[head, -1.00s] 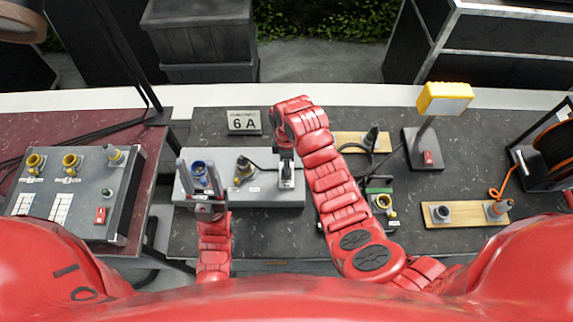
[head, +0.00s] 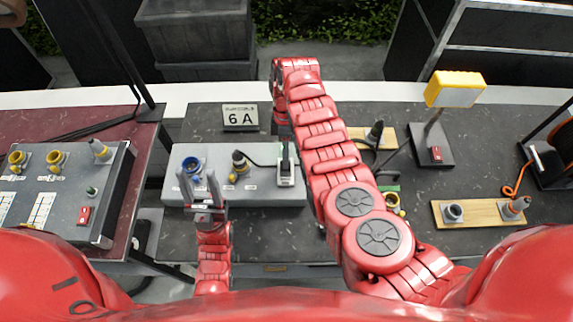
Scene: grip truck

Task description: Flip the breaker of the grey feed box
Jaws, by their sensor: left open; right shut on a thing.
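A long grey box (head: 240,194) lies on the dark middle table, with a blue socket (head: 190,166), a yellow-and-black plug (head: 239,165) and, at its right end, a pale breaker housing (head: 287,180) with an upright dark part. My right arm reaches over from the right and bends down behind this end. My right gripper (head: 285,157) is shut at the breaker, apparently on its lever; the arm partly hides it, so the lever's position is unclear. My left gripper (head: 200,190) is open and empty, fingers up, in front of the blue socket.
A "6 A" sign (head: 240,117) stands behind the box. A second grey panel (head: 62,190) with yellow sockets and a red switch is on the left table. A yellow lamp (head: 455,90), a wooden socket board (head: 480,213) and an orange cable reel are at right.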

